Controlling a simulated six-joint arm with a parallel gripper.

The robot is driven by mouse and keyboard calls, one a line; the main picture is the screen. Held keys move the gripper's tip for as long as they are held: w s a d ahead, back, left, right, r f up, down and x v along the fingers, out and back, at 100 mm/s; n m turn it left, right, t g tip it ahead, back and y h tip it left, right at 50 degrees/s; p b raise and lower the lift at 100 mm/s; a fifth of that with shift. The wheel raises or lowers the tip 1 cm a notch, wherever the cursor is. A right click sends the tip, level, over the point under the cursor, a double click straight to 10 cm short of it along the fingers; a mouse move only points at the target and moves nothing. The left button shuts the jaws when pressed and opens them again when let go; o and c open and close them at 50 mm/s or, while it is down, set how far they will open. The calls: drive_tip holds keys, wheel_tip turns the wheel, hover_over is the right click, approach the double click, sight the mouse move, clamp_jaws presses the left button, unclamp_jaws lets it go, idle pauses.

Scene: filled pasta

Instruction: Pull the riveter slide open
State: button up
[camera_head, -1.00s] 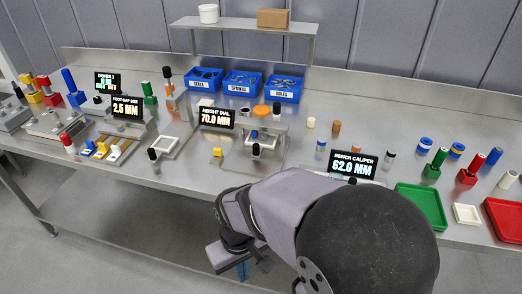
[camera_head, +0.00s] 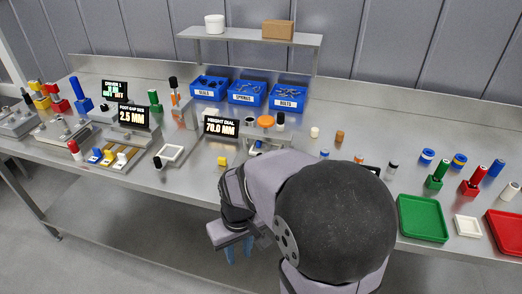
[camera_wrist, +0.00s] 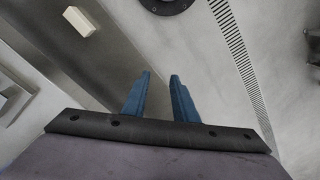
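No fixture in the head view carries a readable riveter label, so I cannot tell which one has the riveter slide. Candidates are the grey fixture with a red-topped knob (camera_head: 73,147) at left and the grey fixture with a black-topped handle (camera_head: 158,163) at centre left. My gripper (camera_head: 239,250) hangs in front of the bench's front edge, away from both. In the wrist view its two blue fingers (camera_wrist: 160,80) are apart with nothing between them. My arm hides part of the bench at centre right.
The steel bench (camera_head: 190,182) holds several fixtures, a height dial display (camera_head: 221,127), blue bins (camera_head: 247,93), a green tray (camera_head: 422,218) and a red tray (camera_head: 507,232). A shelf (camera_head: 245,38) stands at the back. Open floor lies in front.

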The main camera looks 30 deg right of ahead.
drive_tip(key=w+d+r+t+p, duration=0.2)
drive_tip(key=w+d+r+p, duration=0.3)
drive_tip(key=w+d, duration=0.65)
drive_tip(key=w+d+r+t+p, duration=0.2)
drive_tip(key=w+d+r+p, duration=0.25)
drive_tip(key=w+d, duration=0.65)
drive_tip(key=shift+w+a+f+p, duration=0.25)
drive_tip(key=shift+w+f+p, duration=0.2)
drive_tip(key=shift+w+f, duration=0.4)
drive_tip(key=shift+w+a+f+p, duration=0.25)
drive_tip(key=shift+w+f+p, duration=0.25)
drive_tip(key=shift+f, duration=0.65)
drive_tip(key=shift+w+a+f+p, duration=0.25)
drive_tip(key=shift+w+f+p, duration=0.15)
drive_tip(key=shift+w+f, duration=0.45)
drive_tip(key=shift+s+f, duration=0.15)
clamp_jaws()
